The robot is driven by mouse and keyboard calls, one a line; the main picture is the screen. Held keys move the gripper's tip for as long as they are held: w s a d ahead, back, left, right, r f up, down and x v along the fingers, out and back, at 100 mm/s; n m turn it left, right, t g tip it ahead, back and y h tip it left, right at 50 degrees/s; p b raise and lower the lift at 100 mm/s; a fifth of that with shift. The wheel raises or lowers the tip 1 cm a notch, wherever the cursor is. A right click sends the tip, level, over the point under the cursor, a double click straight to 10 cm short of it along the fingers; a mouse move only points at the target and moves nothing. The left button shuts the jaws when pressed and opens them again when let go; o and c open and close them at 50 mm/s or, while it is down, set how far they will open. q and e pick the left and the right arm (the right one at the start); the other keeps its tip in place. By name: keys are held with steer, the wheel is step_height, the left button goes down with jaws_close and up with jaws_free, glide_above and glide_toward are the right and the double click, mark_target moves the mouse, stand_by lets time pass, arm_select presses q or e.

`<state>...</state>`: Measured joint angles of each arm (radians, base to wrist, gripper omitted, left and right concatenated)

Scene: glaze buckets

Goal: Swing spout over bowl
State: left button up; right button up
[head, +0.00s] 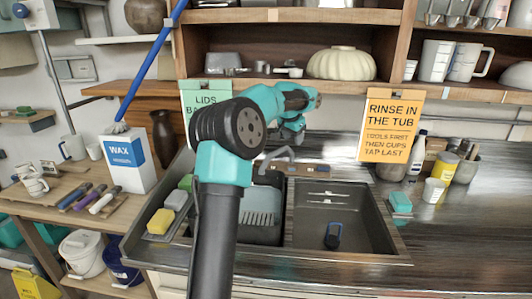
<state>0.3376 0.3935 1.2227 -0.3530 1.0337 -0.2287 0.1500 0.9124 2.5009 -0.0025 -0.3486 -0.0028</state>
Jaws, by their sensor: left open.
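A grey curved spout (277,155) stands at the back of a double sink, partly hidden by my arm; its tip seems to hang toward the left bowl. The left bowl (270,236) is partly covered by my arm and has a ribbed grey piece in it. The right bowl (362,225) is dark, with a small blue-rimmed black item (333,236) on its floor. My left gripper (292,134) is open, just above and behind the spout. Its fingertips are hard to make out, and I cannot tell whether it touches the spout. My right gripper is not in view.
Sponges (160,221) lie on the sink's left edge. An orange sign (391,132) and a green sign (203,100) hang from the shelf above. A teal block (400,202) and a white cup (433,190) stand right of the sink. The front right counter is clear.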

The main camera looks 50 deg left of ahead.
mark_target(275, 152)
arm_select(q)
steer(key=s+a+r+y, duration=0.1)
steer(key=s+a+r, duration=0.3)
steer(key=a, duration=0.3)
steer(key=shift+s+a+r+n, duration=0.2)
steer(key=shift+s+a+n, duration=0.05)
steer(key=shift+a+n, duration=0.1)
steer(key=x, duration=1.7)
steer(key=shift+w+a+f, duration=0.1)
steer(key=shift+a+f, duration=0.1)
steer(key=shift+f, duration=0.05)
jaws_close()
